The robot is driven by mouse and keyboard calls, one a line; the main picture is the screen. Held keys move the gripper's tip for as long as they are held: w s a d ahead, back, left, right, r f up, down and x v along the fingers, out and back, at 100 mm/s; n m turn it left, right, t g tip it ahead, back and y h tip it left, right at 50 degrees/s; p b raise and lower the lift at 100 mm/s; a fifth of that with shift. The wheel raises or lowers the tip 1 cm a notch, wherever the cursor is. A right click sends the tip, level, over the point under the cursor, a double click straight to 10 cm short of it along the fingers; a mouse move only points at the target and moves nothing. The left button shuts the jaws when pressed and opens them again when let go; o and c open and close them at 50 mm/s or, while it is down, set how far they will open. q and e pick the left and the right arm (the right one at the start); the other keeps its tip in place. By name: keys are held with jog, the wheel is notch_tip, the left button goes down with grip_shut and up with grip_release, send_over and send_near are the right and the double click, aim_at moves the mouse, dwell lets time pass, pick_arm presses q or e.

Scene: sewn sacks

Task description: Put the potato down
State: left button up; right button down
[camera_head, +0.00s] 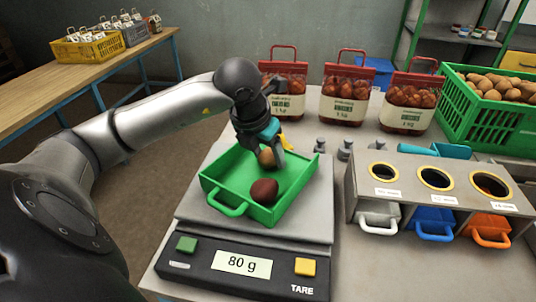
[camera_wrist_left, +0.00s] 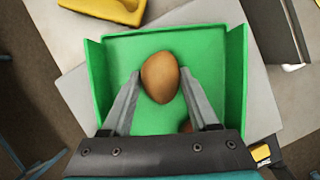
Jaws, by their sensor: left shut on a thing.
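A brown potato (camera_head: 267,157) is between the fingertips of my left gripper (camera_head: 273,150), which is shut on it. The potato also shows in the left wrist view (camera_wrist_left: 160,77), with one finger on each side. It is within the outline of the green tray (camera_head: 236,208), towards its back; I cannot tell whether it touches the tray floor. A dark red potato (camera_head: 264,190) lies in the front of the tray; in the wrist view only a sliver of it (camera_wrist_left: 186,127) shows. The tray sits on a scale (camera_head: 240,265) reading 80 g. My right gripper is not seen.
Red-topped sacks of potatoes (camera_head: 346,95) stand behind the scale. A grey stand with round holes (camera_head: 435,180) and coloured scoops is at the right. A green crate of potatoes (camera_head: 490,118) is at the back right. Small weights (camera_head: 345,150) stand between stand and scale.

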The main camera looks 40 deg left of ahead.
pick_arm(q)
jog(key=o, duration=1)
jog(key=shift+f, duration=0.1)
jog(key=o, duration=0.4)
jog(key=shift+r, duration=0.2)
jog(key=p+v, duration=0.1)
jog(key=v, duration=1.1)
jog(key=shift+p, duration=0.3)
